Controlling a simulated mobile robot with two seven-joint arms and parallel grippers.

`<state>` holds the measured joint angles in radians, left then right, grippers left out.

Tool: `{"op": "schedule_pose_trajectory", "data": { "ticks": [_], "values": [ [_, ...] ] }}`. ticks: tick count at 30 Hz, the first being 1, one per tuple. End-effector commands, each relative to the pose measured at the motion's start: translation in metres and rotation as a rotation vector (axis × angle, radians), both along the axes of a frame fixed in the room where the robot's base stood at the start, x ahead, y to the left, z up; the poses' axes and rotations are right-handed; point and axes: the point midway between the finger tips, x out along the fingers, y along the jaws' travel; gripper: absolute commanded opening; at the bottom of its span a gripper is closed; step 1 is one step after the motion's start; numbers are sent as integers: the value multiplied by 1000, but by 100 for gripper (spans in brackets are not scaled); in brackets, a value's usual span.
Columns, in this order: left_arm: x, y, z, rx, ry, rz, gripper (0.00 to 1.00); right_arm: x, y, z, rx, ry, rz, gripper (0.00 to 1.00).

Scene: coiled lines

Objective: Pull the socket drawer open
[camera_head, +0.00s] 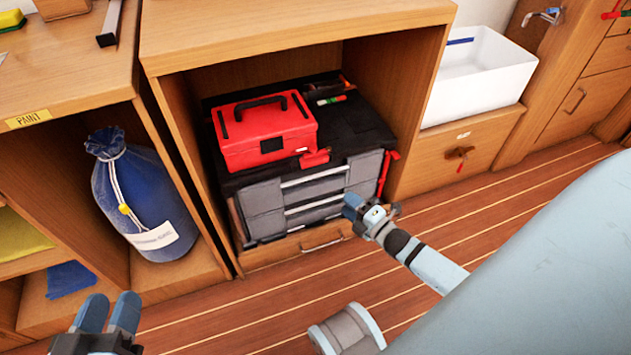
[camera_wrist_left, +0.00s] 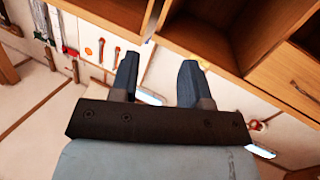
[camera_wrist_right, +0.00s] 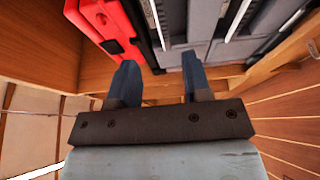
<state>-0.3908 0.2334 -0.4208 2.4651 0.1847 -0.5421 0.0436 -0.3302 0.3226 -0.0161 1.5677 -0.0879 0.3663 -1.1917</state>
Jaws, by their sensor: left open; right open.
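A black tool chest (camera_head: 360,125) with grey drawer fronts (camera_head: 262,197) sits in the open wooden cabinet. Its drawers look closed and carry pale horizontal handle bars (camera_head: 315,178); I cannot read which one is the socket drawer. My right gripper (camera_head: 352,208) is open just in front of the right part of the drawer fronts. In the right wrist view the grey fronts (camera_wrist_right: 200,22) and pale bars lie beyond my open, empty fingers (camera_wrist_right: 158,78). My left gripper (camera_head: 110,312) is open and empty at lower left, far from the chest; its wrist view shows its fingers (camera_wrist_left: 158,78).
A red toolbox (camera_head: 262,135) stands on the chest. A blue sack (camera_head: 140,195) fills the left compartment, with a post between. A white basin (camera_head: 475,75) is at right. The plank floor (camera_head: 250,310) in front is clear.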

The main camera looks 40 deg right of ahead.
Motion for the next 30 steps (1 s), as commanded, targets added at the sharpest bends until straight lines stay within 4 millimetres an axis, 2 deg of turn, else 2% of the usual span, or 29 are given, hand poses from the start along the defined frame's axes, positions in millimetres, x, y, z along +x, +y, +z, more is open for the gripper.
{"op": "schedule_pose_trajectory", "data": {
  "ticks": [9, 15, 21, 30],
  "values": [
    [13, 8, -3, 84, -146, 6, 43, 67, 10, -3, 0, -3, 1, 45],
    [20, 12, 0, 130, -229, 11, 43, 101, 16, -2, 2, -2, 0, 45],
    [23, 14, 2, 159, -272, 12, 43, 117, 19, -1, 1, 0, 0, 45],
    [23, 15, 4, 165, -281, 12, 43, 119, 19, 0, 2, 1, 0, 45]
  ]
}}
